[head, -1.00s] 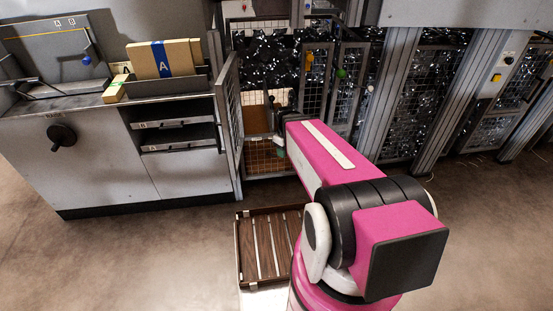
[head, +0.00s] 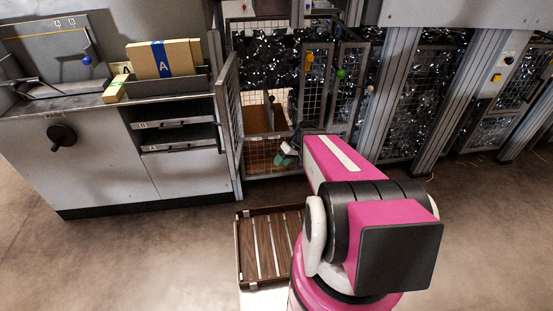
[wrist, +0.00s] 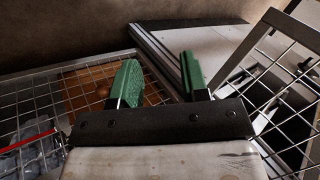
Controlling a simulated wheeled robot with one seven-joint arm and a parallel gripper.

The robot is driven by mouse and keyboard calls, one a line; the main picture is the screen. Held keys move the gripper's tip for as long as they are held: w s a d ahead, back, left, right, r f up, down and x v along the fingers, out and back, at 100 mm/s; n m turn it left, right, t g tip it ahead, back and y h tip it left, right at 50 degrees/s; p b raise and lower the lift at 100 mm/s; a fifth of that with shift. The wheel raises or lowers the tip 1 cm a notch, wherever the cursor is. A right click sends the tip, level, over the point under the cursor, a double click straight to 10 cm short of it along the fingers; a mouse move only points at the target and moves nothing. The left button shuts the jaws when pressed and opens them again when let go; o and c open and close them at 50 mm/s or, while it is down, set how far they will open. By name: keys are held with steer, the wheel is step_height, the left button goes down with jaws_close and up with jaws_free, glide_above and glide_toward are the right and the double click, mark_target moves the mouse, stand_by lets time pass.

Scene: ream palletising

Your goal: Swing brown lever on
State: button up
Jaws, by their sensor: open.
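A small dark brownish knob (head: 271,98) on a thin upright stem stands in the mesh cage, in front of a brown panel. It may be the brown lever, but it is too small to be sure of its colour. My gripper (head: 285,155) is low at the cage's lower mesh, below and right of that knob and apart from it. In the wrist view my gripper (wrist: 158,80) has its two green fingers spread, with nothing between them. An orange-brown plate (wrist: 85,82) shows behind mesh there, left of the fingers; the lever is not clear in this view.
Other levers end in an orange knob (head: 309,60), a green knob (head: 342,73) and a white knob (head: 370,89) on the cage front. An open mesh door (head: 228,115) stands left of the gripper.

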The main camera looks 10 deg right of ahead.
steer(key=w+d+f+n+t+y, duration=0.5)
steer(key=w+d+f+t+y, duration=0.45)
steer(key=w+f, duration=0.45)
steer(key=shift+h, duration=0.25)
steer(key=x, duration=0.6)
steer(key=s+x, duration=0.1)
steer(key=x, duration=0.2)
steer(key=shift+w+a+f, duration=0.2)
steer(key=shift+a+f, duration=0.1)
steer(key=shift+a, duration=0.35)
